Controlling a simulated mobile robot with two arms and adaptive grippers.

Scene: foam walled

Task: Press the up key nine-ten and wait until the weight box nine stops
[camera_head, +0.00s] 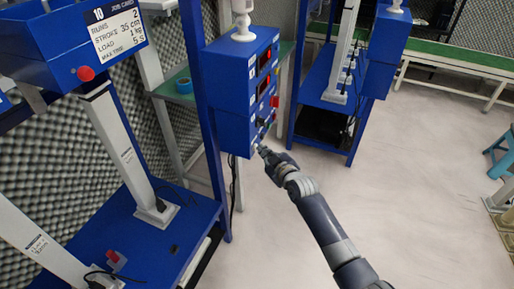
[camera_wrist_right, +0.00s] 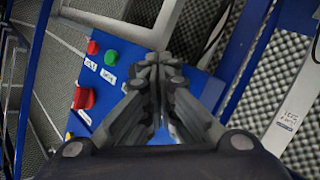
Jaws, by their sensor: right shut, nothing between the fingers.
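The blue control box (camera_head: 228,88) hangs on a blue post in the head view, its face turned right with displays, knobs and buttons. My right gripper (camera_head: 261,149) is shut and empty at the lower part of that face. In the right wrist view the gripper (camera_wrist_right: 152,62) points at the blue panel (camera_wrist_right: 122,58), beside a green button (camera_wrist_right: 111,57). I cannot tell whether the fingertips touch a key; the up key nine-ten cannot be picked out. A blue box (camera_head: 85,45) with a job card marked 10 is at upper left. Weight box nine cannot be identified. My left gripper is out of view.
A red button (camera_wrist_right: 92,47) and a larger red knob (camera_wrist_right: 83,98) sit on the panel near the fingers. A blue base (camera_head: 185,228) carries upright columns at left. A second blue stand (camera_head: 335,85) is behind.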

